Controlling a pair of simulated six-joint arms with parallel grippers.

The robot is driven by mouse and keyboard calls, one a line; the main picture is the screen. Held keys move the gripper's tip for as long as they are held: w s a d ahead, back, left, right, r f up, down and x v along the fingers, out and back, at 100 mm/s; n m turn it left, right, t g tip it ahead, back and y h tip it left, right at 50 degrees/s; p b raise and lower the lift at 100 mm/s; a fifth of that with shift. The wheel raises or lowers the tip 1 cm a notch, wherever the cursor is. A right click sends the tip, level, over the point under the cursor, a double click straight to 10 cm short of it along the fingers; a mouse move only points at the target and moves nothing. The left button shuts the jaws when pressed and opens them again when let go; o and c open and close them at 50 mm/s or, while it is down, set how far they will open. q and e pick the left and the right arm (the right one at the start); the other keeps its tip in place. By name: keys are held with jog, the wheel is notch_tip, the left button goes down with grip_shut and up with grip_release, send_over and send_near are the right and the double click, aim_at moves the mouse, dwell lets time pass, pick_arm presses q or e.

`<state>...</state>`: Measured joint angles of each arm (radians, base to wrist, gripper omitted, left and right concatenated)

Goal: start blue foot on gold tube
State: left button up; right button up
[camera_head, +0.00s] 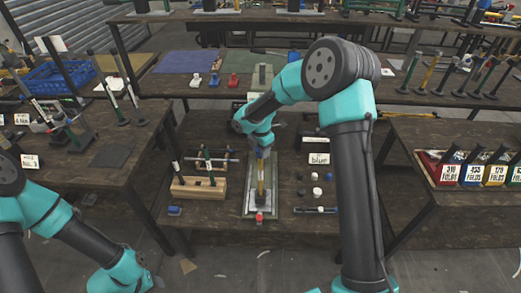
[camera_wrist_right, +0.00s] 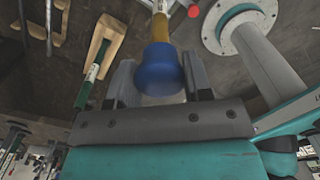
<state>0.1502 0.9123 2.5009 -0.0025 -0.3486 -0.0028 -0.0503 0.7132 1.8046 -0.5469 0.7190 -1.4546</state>
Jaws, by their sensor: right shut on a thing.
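My right gripper (camera_head: 261,149) is over the middle of the lower table, above a grey press plate (camera_head: 247,205). In the right wrist view its fingers (camera_wrist_right: 160,78) are shut on a blue foot (camera_wrist_right: 158,68), a rounded cap. The gold tube (camera_head: 260,177) stands in line just below the gripper in the head view. In the right wrist view the gold tube (camera_wrist_right: 159,30) meets the open side of the blue foot; how deep it sits is hidden. My left arm is at the lower left, and its gripper is out of the picture.
A red foot (camera_head: 259,217) is at the plate's near end. A wooden rack (camera_head: 198,188) with tubes stands left of it, with a loose blue foot (camera_head: 174,211) in front. Small black and white feet (camera_head: 316,191) lie right.

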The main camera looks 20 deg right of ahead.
jog(key=shift+f, duration=1.05)
dwell(0.4)
jog(key=o, duration=1)
notch_tip(320, 180, up, 12)
jog(key=shift+f, duration=0.1)
dwell(0.8)
